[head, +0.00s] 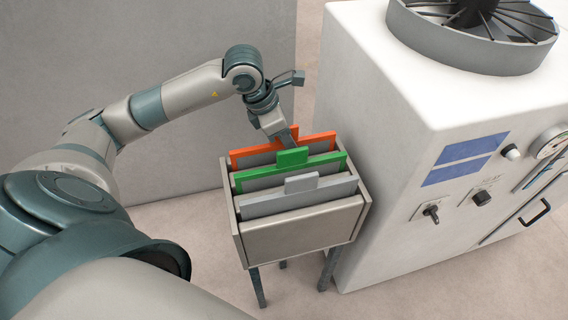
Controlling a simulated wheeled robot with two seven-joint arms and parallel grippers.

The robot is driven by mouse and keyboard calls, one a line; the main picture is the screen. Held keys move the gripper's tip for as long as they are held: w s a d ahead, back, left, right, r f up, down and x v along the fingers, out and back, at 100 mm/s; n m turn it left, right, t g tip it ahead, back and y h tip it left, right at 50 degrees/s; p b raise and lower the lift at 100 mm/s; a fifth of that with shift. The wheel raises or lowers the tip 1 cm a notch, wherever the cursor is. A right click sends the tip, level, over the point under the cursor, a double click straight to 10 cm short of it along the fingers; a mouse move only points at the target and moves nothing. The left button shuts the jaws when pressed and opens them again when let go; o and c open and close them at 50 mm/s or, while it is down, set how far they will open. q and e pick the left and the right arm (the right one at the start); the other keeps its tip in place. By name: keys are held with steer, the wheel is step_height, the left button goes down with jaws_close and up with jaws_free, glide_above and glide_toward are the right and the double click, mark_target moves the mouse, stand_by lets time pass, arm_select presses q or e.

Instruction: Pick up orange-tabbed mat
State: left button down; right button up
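The orange-tabbed mat (319,140) stands upright at the back of a grey rack (303,229). Its orange top edge shows on both sides of my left gripper, and its middle and lower part are hidden. My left gripper (291,138) reaches down from above at the middle of the orange mat, by its tab. My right gripper is not in view.
In the same rack, a green-tabbed mat (291,158) stands in front of the orange one, and a grey-tabbed mat (300,184) is foremost. A large white machine (388,150) with knobs and a gauge stands close on the right. A grey wall (150,50) is behind.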

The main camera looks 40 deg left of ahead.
arm_select(q)
steer(key=shift+r, duration=0.1)
step_height(320, 180, up, 28)
steer(key=shift+b, duration=0.35)
stand_by(0.6)
